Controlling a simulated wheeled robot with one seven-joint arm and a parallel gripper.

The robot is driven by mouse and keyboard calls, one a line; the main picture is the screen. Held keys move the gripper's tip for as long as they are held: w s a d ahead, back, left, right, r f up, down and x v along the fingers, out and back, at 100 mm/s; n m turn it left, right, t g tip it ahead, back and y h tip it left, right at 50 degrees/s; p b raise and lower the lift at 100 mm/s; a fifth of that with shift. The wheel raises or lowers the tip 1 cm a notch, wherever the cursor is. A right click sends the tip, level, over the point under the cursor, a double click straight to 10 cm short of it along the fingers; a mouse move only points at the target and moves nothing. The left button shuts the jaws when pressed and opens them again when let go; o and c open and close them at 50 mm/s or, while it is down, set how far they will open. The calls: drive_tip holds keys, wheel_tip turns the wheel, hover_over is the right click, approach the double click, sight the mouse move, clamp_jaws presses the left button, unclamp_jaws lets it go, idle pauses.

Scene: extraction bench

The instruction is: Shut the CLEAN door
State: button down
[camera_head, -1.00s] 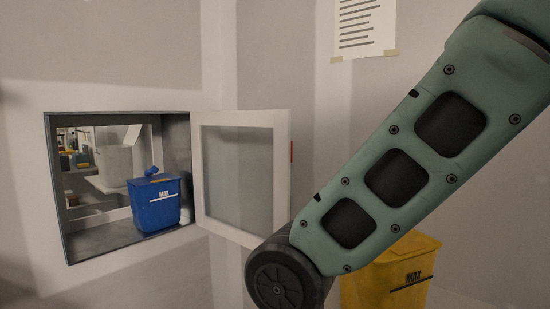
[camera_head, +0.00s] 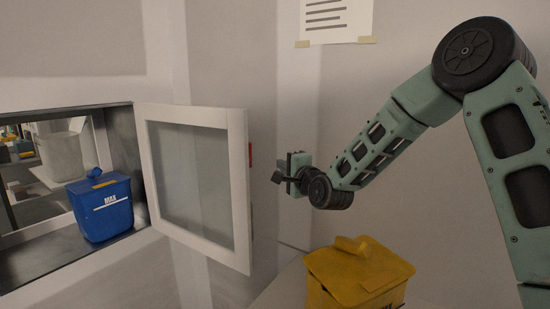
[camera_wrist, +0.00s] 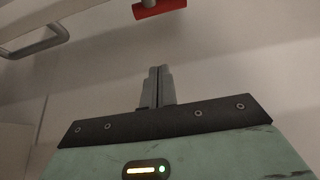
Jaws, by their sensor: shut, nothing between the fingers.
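The door (camera_head: 238,190) has a white frame and a glass pane. It stands open, swung out to the right from the wall hatch; no CLEAN label is readable on it. A small red piece (camera_head: 251,155) shows at its outer edge. My gripper (camera_head: 277,180) is just right of that edge and appears apart from it. In the wrist view my gripper (camera_wrist: 157,70) has its fingers together with nothing between them. A red-ended piece (camera_wrist: 158,8) lies beyond the fingertips, at the top. I cannot tell for sure if it is the door's red piece.
The hatch (camera_head: 125,140) holds a blue lidded bin (camera_head: 101,210), inside the opening and left of the door. A yellow bin (camera_head: 350,285) stands below my arm. A paper notice (camera_head: 335,18) is on the wall. A grey bent bar (camera_wrist: 45,42) shows in the wrist view.

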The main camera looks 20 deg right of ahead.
drive_tip(key=w+a+p, duration=0.5)
drive_tip(key=w+p, duration=0.1)
drive_tip(key=w, duration=0.1)
drive_tip(key=shift+w, duration=0.3)
idle(0.3)
